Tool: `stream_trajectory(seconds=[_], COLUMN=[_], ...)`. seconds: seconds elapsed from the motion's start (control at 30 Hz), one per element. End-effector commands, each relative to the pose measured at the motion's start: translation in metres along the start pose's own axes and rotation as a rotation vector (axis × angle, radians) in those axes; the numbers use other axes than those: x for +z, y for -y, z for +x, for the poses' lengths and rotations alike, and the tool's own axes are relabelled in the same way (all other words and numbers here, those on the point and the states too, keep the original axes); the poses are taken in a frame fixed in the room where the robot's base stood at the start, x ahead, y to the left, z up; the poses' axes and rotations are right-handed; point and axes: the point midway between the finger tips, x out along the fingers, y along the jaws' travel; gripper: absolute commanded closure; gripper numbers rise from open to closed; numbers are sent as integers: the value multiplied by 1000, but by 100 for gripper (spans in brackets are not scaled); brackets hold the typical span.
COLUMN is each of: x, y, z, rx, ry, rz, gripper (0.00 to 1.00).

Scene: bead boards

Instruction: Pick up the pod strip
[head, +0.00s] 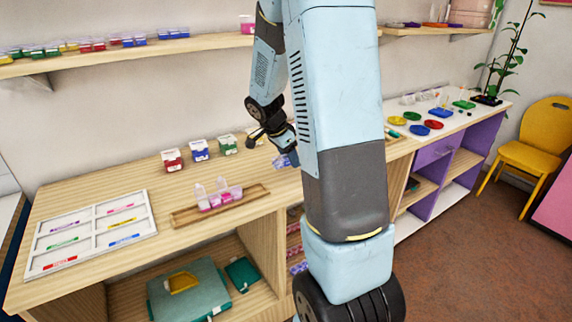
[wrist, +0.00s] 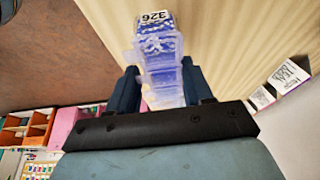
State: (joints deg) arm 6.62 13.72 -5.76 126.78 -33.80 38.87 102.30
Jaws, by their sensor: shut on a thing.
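My gripper (wrist: 160,82) is shut on a translucent blue-violet pod strip (wrist: 160,60). One dark finger presses on each side of the strip in the wrist view. The strip points away from my gripper, and its far end carries a white label reading 326. In the head view my gripper (head: 282,142) is over the wooden bench, partly behind my own arm, with a small bluish part of the strip (head: 286,160) showing below it. Whether the strip clears the bench is hard to tell.
A pink pod strip with raised clear lids (head: 220,198) sits on a wooden tray (head: 188,218). Red, blue and green labelled boxes (head: 200,150) stand behind it. A white sectioned board (head: 92,216) lies at left. A wall shelf (head: 120,53) runs above the bench (head: 120,178).

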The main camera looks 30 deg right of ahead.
Motion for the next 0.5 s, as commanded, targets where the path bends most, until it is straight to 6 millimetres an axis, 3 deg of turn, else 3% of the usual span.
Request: stream_trajectory(seconds=[0.2,0.5], x=[-8,-6], y=[-29,-81], z=[-36,-61], rx=[-3,-3], ry=[0,0], rz=[3,1], gripper=[72,72])
